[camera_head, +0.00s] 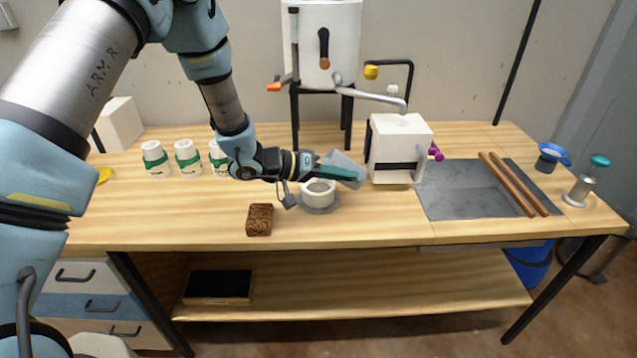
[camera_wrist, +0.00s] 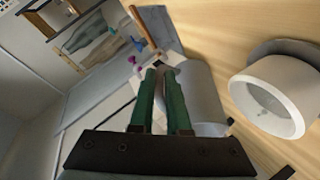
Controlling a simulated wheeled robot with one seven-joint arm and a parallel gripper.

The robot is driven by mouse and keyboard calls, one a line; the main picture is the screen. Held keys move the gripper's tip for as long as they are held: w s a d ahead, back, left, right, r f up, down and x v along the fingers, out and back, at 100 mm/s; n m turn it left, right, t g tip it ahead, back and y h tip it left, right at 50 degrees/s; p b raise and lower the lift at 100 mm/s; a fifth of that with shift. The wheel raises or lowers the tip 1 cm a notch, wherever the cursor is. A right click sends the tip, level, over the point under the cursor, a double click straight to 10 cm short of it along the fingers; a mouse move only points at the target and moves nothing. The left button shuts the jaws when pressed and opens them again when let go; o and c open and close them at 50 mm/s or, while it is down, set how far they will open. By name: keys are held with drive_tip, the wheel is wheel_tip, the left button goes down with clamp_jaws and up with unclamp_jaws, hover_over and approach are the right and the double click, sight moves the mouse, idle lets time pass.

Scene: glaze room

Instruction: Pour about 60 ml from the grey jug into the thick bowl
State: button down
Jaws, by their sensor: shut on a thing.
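My gripper (camera_head: 352,174) is shut on the grey jug (camera_head: 344,160) and holds it above the bench, just right of and above the thick bowl. The jug is tilted in the head view. In the wrist view the green fingers (camera_wrist: 165,98) close on the jug (camera_wrist: 207,100). The thick white bowl (camera_head: 318,196) stands upright on a round grey base (camera_head: 322,209). It also shows in the wrist view (camera_wrist: 272,96), apart from the jug. I cannot see any stream of liquid, and the level inside the jug is hidden.
A brown sponge block (camera_head: 260,220) lies front left of the bowl. Several white cups with green bands (camera_head: 156,160) stand at left. A white box-shaped device (camera_head: 398,150) is close behind the jug. A grey slab (camera_head: 465,190) with two wooden sticks (camera_head: 508,186) lies at right.

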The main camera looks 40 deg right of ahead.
drive_tip(key=shift+r, duration=0.1)
drive_tip(key=shift+s+d+m+t+y+p, duration=0.2)
drive_tip(key=shift+t+y+p, duration=0.3)
drive_tip(key=shift+p, duration=0.6)
drive_tip(key=shift+s+d+m+t+y+p, duration=0.15)
drive_tip(key=shift+t+y+p, duration=0.35)
drive_tip(key=shift+p, duration=0.6)
drive_tip(key=s+d+f+t+y, duration=0.1)
drive_tip(key=s+d+f+m+t+y, duration=0.1)
drive_tip(key=f+y, duration=0.1)
drive_tip(key=s+d+f+t+y+b, duration=0.1)
drive_tip(key=f+t, duration=0.1)
drive_tip(key=shift+s+d+m+y, duration=0.15)
drive_tip(key=shift+s+m+y, duration=0.1)
drive_tip(key=shift+s+y, duration=0.1)
drive_tip(key=shift+s+d+f+t+y+b, duration=0.35)
drive_tip(key=shift+t+y+b, duration=0.3)
drive_tip(key=shift+t, duration=0.25)
